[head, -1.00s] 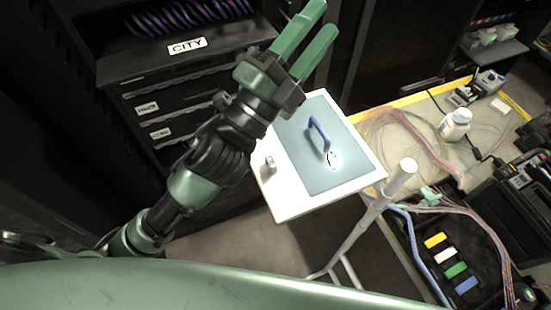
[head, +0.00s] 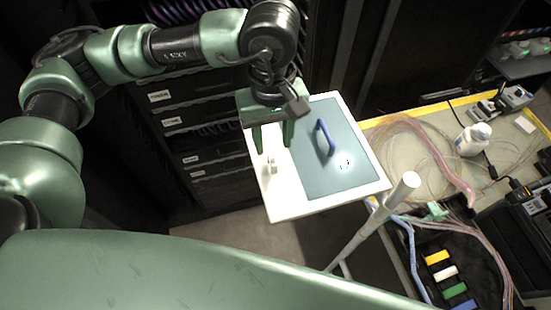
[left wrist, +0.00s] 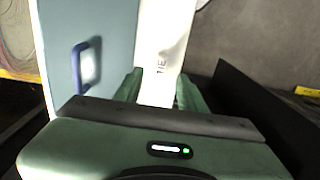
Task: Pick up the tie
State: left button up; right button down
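My left gripper (head: 272,138) points down over the tray's white strip, to the left of the loop in the head view. Its green fingers are apart with nothing visible between them (left wrist: 160,88). My right gripper is not in view.
A small grey piece (head: 271,166) is on the tray's white strip. A pale post (head: 375,217) rises beside the tray's right corner. A table with a white bottle (head: 473,139), loose fibres and coloured blocks (head: 446,271) is at the right. Dark cabinets stand behind.

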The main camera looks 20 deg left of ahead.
aim_at(273, 159)
pick_arm(q)
jog(key=shift+s+a+f+p, duration=0.1)
jog(key=shift+f+p, duration=0.35)
jog(key=shift+f, duration=0.4)
notch_tip(273, 159, down, 5)
jog(key=p, duration=0.3)
jog(key=shift+f, duration=0.4)
grip_shut()
